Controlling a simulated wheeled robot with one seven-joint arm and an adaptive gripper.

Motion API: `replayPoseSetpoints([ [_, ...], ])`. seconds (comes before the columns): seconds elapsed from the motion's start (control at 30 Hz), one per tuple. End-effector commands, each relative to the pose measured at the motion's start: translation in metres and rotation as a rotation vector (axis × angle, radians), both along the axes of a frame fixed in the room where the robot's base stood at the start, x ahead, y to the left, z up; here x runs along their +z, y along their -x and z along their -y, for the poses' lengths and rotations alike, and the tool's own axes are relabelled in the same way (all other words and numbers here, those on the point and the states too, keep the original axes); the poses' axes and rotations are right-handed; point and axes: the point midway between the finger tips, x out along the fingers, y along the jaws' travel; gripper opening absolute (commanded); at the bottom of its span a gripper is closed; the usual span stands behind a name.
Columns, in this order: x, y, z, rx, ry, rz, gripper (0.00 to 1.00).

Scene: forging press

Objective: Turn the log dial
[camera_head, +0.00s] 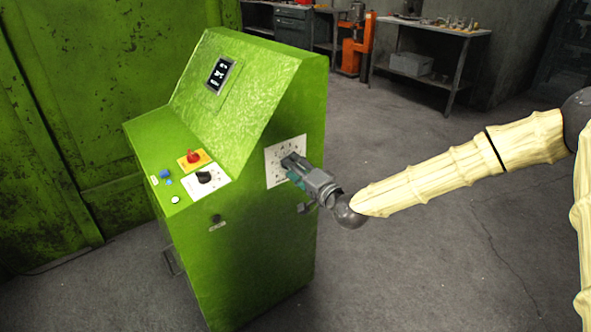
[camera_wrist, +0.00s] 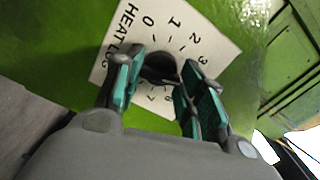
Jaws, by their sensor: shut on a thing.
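The log dial is a dark round knob (camera_wrist: 160,66) on a white numbered plate (camera_wrist: 190,28) marked "HEAT LOG". The plate also shows in the head view (camera_head: 271,166) on the right side face of the green console (camera_head: 232,190). My gripper (camera_wrist: 160,80) is at the plate, with its two teal-padded fingers on either side of the knob, shut on it. In the head view my gripper (camera_head: 289,162) reaches the plate from the right and hides the knob. The fingers cover part of the numbers, and I cannot tell which mark the dial points at.
The console top has a red button (camera_head: 193,156), a black selector (camera_head: 204,177) on a white plate and small blue buttons. A small fitting (camera_head: 303,208) sits below my gripper. A workbench (camera_head: 432,30) stands at the back. The floor at right is clear.

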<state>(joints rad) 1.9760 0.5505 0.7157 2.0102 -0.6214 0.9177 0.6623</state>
Motion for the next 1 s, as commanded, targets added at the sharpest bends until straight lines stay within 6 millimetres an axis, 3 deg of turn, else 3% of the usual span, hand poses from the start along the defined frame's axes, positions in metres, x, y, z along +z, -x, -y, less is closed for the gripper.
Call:
replayPoseSetpoints([
  [0.57, -0.0001, -0.0013, 0.0019, -0.004, -0.025, -0.018, 0.15],
  [0.6, -0.0001, -0.0014, 0.0019, -0.004, -0.025, -0.018, 0.45],
  [0.7, -0.0001, -0.0011, 0.0013, -0.003, -0.025, -0.018, 0.61],
  [1.0, -0.0002, -0.0002, -0.0001, 0.000, -0.025, -0.018, 0.61],
])
